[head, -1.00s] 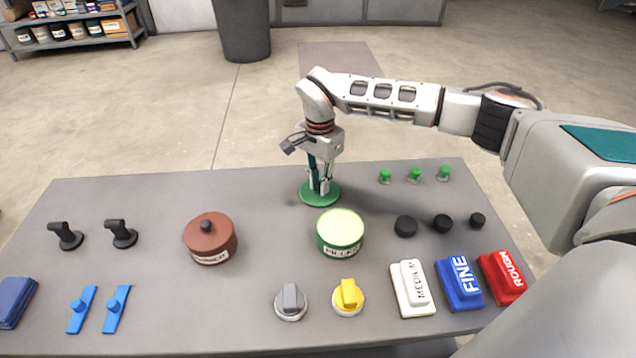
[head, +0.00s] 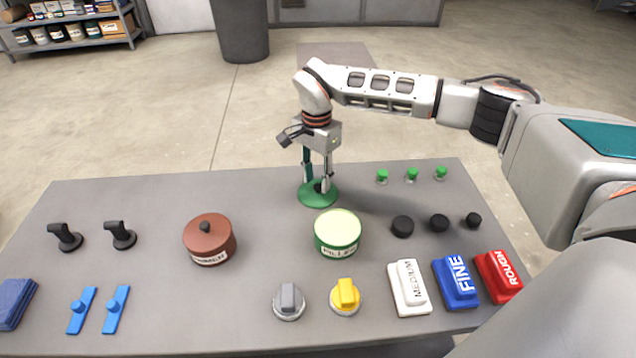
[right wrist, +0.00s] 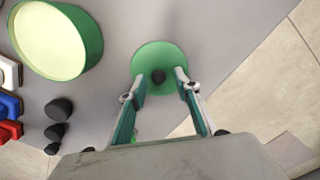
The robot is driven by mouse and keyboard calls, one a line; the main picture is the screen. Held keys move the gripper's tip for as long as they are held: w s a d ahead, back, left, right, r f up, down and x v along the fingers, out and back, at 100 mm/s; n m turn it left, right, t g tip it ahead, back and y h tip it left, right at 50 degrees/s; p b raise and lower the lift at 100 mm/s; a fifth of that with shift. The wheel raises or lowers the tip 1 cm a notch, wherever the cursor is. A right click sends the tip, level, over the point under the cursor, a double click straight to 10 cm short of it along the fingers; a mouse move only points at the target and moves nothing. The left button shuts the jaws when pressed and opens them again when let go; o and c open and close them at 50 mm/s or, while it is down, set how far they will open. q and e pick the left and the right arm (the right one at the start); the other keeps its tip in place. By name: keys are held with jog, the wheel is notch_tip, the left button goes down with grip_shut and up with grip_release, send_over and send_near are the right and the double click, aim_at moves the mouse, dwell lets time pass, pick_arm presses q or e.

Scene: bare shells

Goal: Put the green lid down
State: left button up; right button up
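The green lid (head: 318,196) is a round disc with a dark knob, lying flat on the table behind the green tin. My right gripper (head: 318,188) is directly above it with its fingers spread apart on either side of the knob. In the right wrist view the lid (right wrist: 158,66) shows its dark knob between the two open fingertips (right wrist: 159,82), with a gap on both sides. The green tin (head: 338,236) stands open in front, its pale contents showing; it also shows in the right wrist view (right wrist: 82,62). My left gripper is not in view.
A brown lidded tin (head: 209,241) stands to the left. Several black knobs (head: 402,227) and green pegs (head: 411,175) stand to the right. Labelled sanding blocks (head: 456,284) and grey and yellow knobs (head: 345,296) line the front. The table's back edge is close behind the lid.

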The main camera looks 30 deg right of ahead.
aim_at(317, 185)
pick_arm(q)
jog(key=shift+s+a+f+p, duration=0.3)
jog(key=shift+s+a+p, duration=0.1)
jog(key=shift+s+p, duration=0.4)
pick_arm(e)
notch_tip(317, 185, up, 10)
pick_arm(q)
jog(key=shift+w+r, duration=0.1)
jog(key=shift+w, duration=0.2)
